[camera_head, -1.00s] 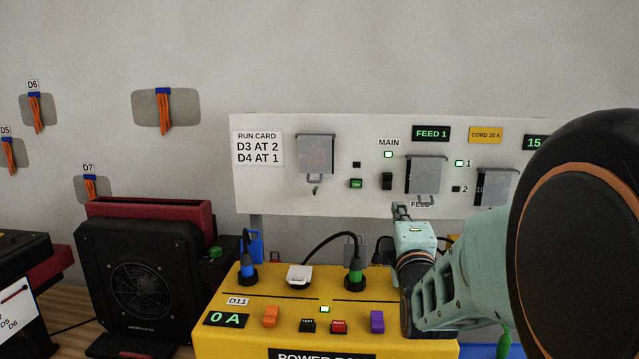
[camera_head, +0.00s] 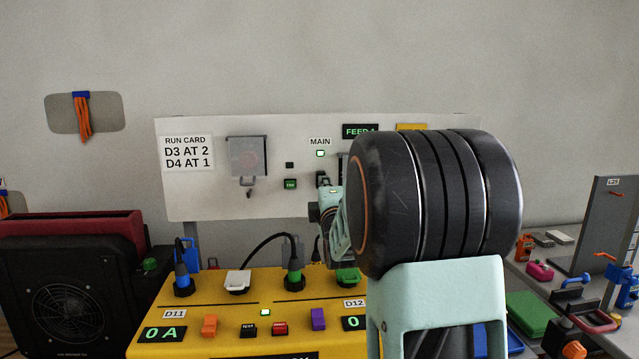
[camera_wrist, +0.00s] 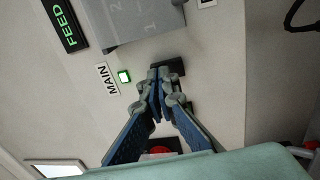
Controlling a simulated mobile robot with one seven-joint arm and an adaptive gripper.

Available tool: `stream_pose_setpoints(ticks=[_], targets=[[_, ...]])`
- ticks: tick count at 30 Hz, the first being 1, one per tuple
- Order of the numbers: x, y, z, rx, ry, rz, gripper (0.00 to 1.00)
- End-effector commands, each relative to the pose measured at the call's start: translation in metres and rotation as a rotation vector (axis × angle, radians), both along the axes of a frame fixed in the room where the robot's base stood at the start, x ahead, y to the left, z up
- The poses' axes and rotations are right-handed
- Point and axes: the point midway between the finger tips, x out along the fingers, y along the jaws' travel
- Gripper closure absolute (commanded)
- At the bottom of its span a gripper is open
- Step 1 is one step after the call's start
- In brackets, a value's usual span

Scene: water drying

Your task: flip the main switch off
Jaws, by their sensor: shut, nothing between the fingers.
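The black main switch (camera_head: 320,175) is on the white wall panel (camera_head: 200,203), under the MAIN label (camera_head: 320,142) and a lit indicator (camera_head: 320,153). My gripper (camera_head: 325,184) is shut and empty, with its fingertips right at the switch and partly covering it. In the wrist view, the closed fingertips (camera_wrist: 160,74) overlap the dark switch (camera_wrist: 177,66), with the lit indicator (camera_wrist: 124,76) beside them. I cannot tell whether the tips touch the switch or which way it is tilted.
A grey cover (camera_wrist: 140,22) is close to my fingers. The yellow power box (camera_head: 220,300) with plugs stands below. My arm hides the panel's right part.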

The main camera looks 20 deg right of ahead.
Motion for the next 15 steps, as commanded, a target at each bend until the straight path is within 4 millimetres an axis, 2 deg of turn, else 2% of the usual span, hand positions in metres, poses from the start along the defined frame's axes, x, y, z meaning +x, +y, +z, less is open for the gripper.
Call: stream_pose_setpoints(ticks=[5, 15], targets=[[0.0084, -0.0026, 0.0010, 0.000, 0.000, 0.000, 1.00], [0.0092, -0.0024, 0.0011, 0.000, 0.000, 0.000, 1.00]])
